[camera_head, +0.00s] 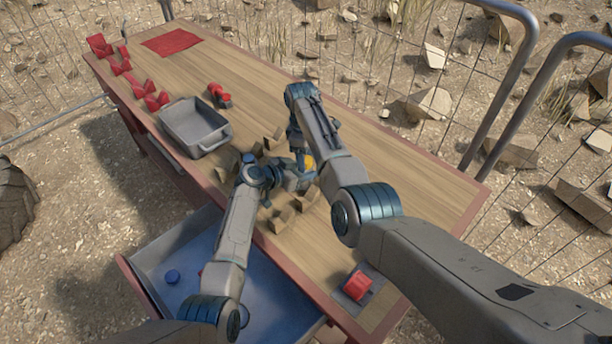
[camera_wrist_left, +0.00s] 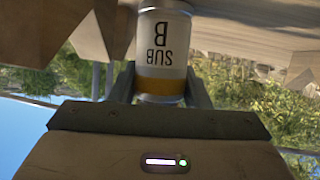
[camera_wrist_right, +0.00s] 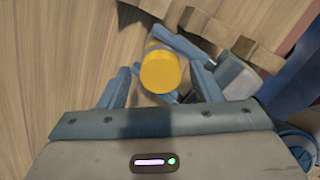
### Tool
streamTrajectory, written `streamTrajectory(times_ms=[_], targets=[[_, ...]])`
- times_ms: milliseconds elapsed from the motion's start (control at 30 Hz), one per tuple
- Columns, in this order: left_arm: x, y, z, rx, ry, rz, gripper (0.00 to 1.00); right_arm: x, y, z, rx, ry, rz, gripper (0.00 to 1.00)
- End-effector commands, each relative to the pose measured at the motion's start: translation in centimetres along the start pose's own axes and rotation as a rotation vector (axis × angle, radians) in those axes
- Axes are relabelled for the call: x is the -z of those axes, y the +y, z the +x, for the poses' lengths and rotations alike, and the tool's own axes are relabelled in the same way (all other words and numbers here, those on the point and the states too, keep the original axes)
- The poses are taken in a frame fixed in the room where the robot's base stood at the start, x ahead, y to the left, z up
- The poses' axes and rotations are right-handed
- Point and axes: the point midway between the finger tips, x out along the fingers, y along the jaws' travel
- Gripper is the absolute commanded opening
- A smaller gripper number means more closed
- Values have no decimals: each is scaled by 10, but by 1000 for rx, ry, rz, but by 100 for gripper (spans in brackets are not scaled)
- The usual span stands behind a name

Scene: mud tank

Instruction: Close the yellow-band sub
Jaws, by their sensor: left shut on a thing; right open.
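The yellow-band sub (camera_wrist_left: 163,50) is a white cylinder marked "SUB B" with a yellow band, between my left gripper's fingers (camera_wrist_left: 163,90) in the left wrist view. My left gripper (camera_head: 290,180) is shut on it over the table. A round yellow top (camera_wrist_right: 161,72) shows in the right wrist view, seen from above; the same yellow shows in the head view (camera_head: 308,161). My right gripper (camera_wrist_right: 160,88) is open above it, with one finger on each side; I cannot tell whether they touch it. The right gripper (camera_head: 300,150) points down from above in the head view.
Several wooden blocks (camera_head: 277,222) stand around the grippers on the table (camera_head: 400,160). A grey bin (camera_head: 207,143), red parts (camera_head: 157,101) and a red mat (camera_head: 172,41) lie toward the far end. A red piece sits on a grey pad (camera_head: 371,273) at the near end. A blue-lined drawer (camera_head: 170,250) is open.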

Motion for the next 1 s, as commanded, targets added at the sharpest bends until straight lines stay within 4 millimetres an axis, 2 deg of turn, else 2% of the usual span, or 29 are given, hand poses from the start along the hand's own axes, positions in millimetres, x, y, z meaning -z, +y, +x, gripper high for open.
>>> streamTrajectory(times_ms=[133,400,700,733,800,1000], targets=[[0,1,1,-2,0,0,0,3,-1,-7,1,4,-2,60],[0,1,1,-3,0,-1,0,3,-1,-41,-2,5,-2,60],[0,1,1,-2,0,-1,0,1,-1,-46,0,2,-1,60],[0,1,1,-2,0,-1,0,1,-1,-45,0,2,-1,58],[0,1,1,-2,0,-1,0,1,-1,-47,0,2,-10,47],[0,1,0,-1,0,0,0,1,0,-66,-1,2,-166,47]])
